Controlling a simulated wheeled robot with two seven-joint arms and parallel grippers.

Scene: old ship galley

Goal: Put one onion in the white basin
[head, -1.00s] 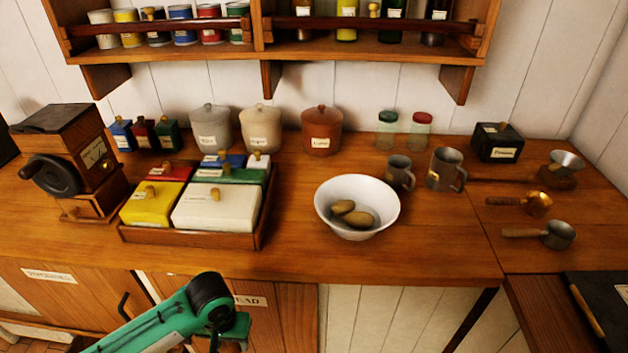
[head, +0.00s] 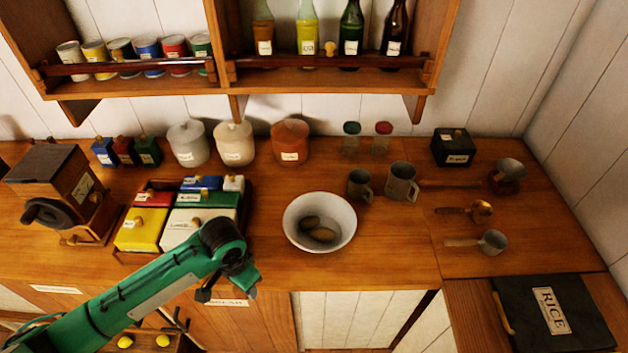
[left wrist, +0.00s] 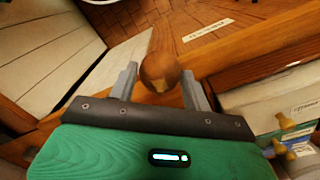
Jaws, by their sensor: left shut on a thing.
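The white basin (head: 291,227) stands on the wooden counter, right of the tray of boxes, with two brown oval things (head: 318,230) lying in it. My left gripper (left wrist: 159,84) is shut on a round brown onion (left wrist: 160,70), which sits between the two grey fingertips in the left wrist view. In the head view my left arm comes in from the lower left, and its wrist is at the counter's front edge, left of the basin. The onion is not visible in the head view, hidden by the arm. My right gripper is not in view.
A tray of lidded boxes (head: 137,230) stands left of the basin, close behind my left wrist. Two metal mugs (head: 401,183) stand behind and right of the basin. Canisters (head: 234,145) line the wall. The counter in front of the basin is clear.

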